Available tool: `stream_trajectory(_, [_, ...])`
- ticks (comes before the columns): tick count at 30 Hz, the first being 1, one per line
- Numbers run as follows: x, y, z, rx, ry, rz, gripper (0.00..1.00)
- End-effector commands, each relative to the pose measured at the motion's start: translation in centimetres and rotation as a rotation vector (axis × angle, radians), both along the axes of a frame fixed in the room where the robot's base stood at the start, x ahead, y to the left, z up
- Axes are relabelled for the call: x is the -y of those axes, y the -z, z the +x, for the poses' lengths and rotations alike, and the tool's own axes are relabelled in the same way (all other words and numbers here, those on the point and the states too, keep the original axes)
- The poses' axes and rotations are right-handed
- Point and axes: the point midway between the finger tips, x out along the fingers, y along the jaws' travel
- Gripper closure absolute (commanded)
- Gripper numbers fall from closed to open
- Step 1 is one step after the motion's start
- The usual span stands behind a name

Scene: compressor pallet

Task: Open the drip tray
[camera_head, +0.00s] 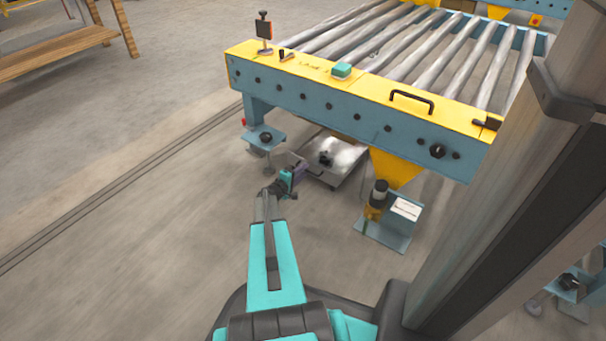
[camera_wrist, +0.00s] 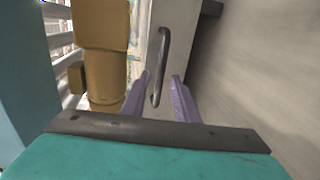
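The drip tray (camera_head: 345,163) is a low grey metal tray under the front beam of the roller conveyor, with dark items or stains on it. Its pale front face (camera_wrist: 182,40) shows in the wrist view with a dark, bent bar handle (camera_wrist: 165,45). My gripper (camera_head: 298,172) is down low at the tray's front edge. In the wrist view its two purple fingers (camera_wrist: 161,77) are apart, one on each side of the handle's near part. A gap shows between the handle and the fingers. Whether the handle is deep between the fingertips is hard to tell.
The conveyor's blue and yellow front beam (camera_head: 350,105) hangs above the tray. A yellow cylinder unit (camera_head: 377,197) stands right of it, seen close on the left in the wrist view (camera_wrist: 104,50). A blue foot bracket (camera_head: 265,138) is to the left. Floor in front is clear.

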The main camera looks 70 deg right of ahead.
Motion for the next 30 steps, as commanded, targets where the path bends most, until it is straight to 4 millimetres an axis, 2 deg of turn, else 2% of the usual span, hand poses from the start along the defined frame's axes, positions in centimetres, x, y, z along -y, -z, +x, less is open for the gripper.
stream_trajectory(10, [0.23, 0.0, -0.07, 0.0, 0.0, 0.0, 0.74])
stream_trajectory(15, [0.22, 0.0, -0.08, 0.0, 0.0, 0.0, 1.0])
stream_trajectory(30, [-0.14, 0.02, 0.0, 0.0, 0.009, 0.0, 1.0])
